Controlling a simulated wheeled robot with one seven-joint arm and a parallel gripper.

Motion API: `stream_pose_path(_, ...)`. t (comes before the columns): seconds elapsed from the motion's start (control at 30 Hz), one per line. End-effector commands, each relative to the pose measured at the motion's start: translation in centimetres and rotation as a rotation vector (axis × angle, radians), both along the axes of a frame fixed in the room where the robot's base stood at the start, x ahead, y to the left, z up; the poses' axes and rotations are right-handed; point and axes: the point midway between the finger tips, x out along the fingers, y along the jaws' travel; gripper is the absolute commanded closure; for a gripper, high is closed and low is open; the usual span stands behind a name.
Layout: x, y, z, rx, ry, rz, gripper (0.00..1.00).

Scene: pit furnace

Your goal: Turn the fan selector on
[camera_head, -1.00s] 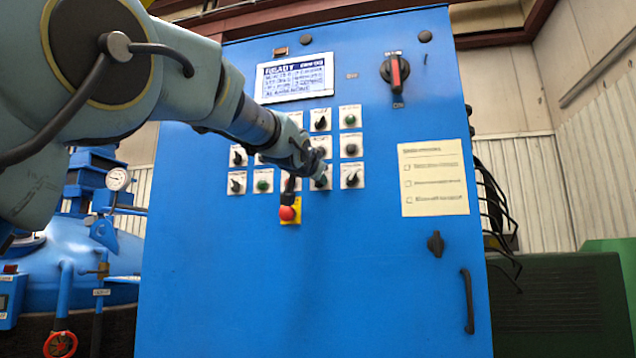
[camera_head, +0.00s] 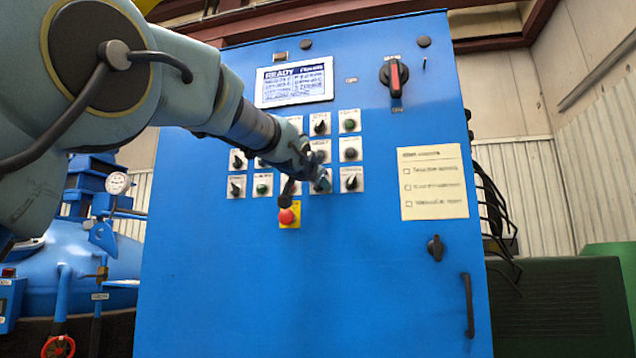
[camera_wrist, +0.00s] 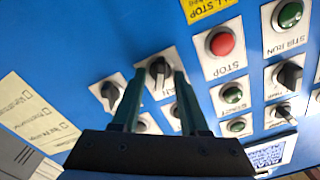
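My gripper (camera_wrist: 160,80) is open, its two fingers apart in the wrist view. A black selector knob (camera_wrist: 158,72) on a white plate shows between the fingertips, with clear gaps beside its handle. Its label is mostly hidden by the fingers, and I cannot read it for certain as the fan selector. In the head view my gripper (camera_head: 318,178) is at the bottom row of the blue panel and partly covers this knob. I cannot tell whether a finger touches it. A similar selector (camera_wrist: 108,93) sits just left of the fingers in the wrist view.
The red stop button (camera_wrist: 221,43) and green buttons (camera_wrist: 233,94) are close by on the cabinet (camera_head: 340,280). A screen (camera_head: 295,80) headed READY is above. A red-handled switch (camera_head: 395,75), paper checklist (camera_head: 433,182) and door handle (camera_head: 468,305) are to the right.

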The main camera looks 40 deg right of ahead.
Motion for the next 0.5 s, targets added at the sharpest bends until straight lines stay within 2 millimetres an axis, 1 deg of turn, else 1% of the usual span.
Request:
stream_pose_path(0.3,-0.2,0.2,-0.1,-0.001,0.001,-0.001,0.55)
stream_pose_path(0.43,-1.0,1.1,-0.3,-0.002,-0.002,-0.003,0.55)
stream_pose_path(0.5,-1.5,2.0,-0.4,-0.003,0.000,-0.004,0.55)
